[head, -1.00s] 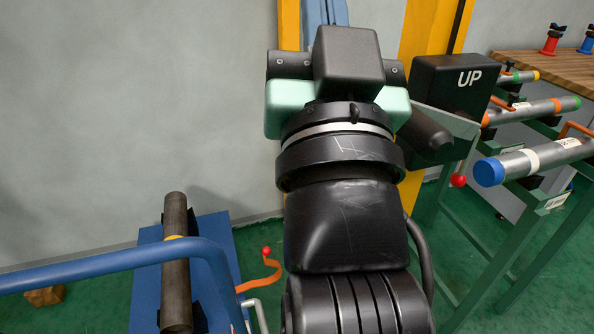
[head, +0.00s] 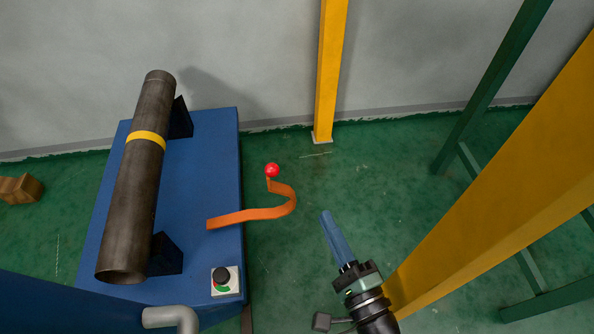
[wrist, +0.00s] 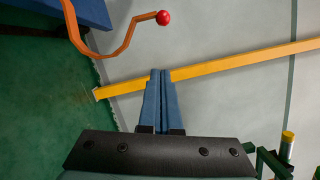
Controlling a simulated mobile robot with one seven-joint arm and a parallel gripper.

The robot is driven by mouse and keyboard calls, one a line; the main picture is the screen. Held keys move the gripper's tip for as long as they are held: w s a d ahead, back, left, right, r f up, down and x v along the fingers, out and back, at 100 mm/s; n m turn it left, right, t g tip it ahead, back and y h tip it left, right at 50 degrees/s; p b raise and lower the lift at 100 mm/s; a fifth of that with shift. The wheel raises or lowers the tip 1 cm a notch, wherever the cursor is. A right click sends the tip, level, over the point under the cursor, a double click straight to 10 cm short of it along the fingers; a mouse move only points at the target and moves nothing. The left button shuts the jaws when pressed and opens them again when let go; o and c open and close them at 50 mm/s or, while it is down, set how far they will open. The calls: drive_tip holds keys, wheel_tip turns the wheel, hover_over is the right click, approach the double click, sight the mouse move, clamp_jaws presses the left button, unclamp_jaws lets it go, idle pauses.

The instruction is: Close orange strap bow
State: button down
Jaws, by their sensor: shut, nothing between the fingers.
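The orange strap bow (head: 262,213) is a curved band with a red ball (head: 272,170) at its free end. In the head view it sticks out from the right side of the blue bench, apart from the dark pipe (head: 130,210). The strap bow also shows at the upper left of the wrist view (wrist: 100,45), with its red ball (wrist: 163,18). My gripper (head: 327,215) has blue fingers, shut and empty, to the right of the strap bow and apart from it. The shut fingers (wrist: 160,75) also show in the wrist view.
The blue bench (head: 205,160) carries the pipe with a yellow band (head: 146,138) on black supports. A black knob on a white plate (head: 224,279) sits near its front corner. Yellow posts (head: 331,70) and a green frame (head: 490,90) stand to the right. Green floor lies between.

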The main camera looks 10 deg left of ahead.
drive_tip(key=w+a+r+p, duration=0.1)
drive_tip(key=w+a, duration=0.5)
drive_tip(key=a, duration=0.3)
drive_tip(key=shift+w+r+m, duration=0.2)
drive_tip(key=shift+r+m, duration=0.05)
drive_tip(key=shift+m, duration=0.15)
